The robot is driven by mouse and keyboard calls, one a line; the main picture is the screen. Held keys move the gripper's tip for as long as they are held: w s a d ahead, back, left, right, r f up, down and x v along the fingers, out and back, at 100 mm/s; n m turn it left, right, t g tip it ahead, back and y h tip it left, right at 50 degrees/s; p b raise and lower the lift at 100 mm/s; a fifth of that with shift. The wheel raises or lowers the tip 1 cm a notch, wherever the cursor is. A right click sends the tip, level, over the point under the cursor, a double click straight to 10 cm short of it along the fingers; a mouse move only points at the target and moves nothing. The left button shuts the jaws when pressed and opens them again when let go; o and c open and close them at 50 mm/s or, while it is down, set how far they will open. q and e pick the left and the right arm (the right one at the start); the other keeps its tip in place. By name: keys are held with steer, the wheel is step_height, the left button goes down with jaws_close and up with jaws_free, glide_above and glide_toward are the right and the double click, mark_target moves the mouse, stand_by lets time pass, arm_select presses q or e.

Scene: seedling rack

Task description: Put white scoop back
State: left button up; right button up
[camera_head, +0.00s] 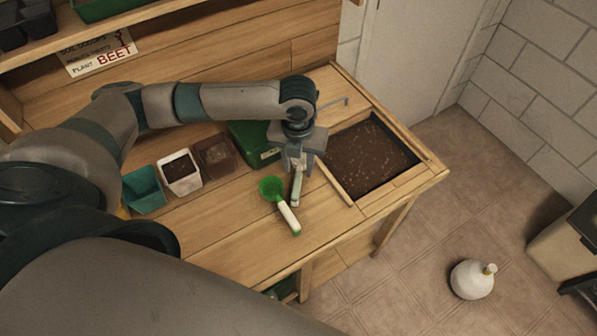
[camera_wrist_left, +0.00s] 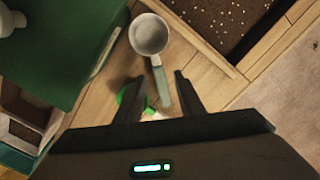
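The white scoop (camera_wrist_left: 149,34) lies on the wooden bench in the left wrist view, its round pale bowl beyond the fingertips and its grey-green handle (camera_wrist_left: 161,88) pointing back between them. In the head view its handle (camera_head: 297,188) shows below my left gripper (camera_head: 299,166), which hides much of the bowl. My left gripper (camera_wrist_left: 158,85) is open, with a finger on each side of the handle end and gaps visible. I cannot tell its exact height above the bench. My right gripper is not in view.
A green scoop (camera_head: 271,188) with a white handle lies close beside the white one. A green box (camera_head: 246,142) and small pots (camera_head: 180,174) stand left. A framed soil bed (camera_head: 365,158) lies right. A thin grey bent rod (camera_head: 334,103) shows behind the gripper. The front bench is clear.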

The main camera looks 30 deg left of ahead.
mark_target(298, 177)
arm_select(q)
step_height(298, 177, up, 9)
steer(key=b, duration=0.2)
steer(key=shift+s+r, duration=0.15)
stand_by(1.3)
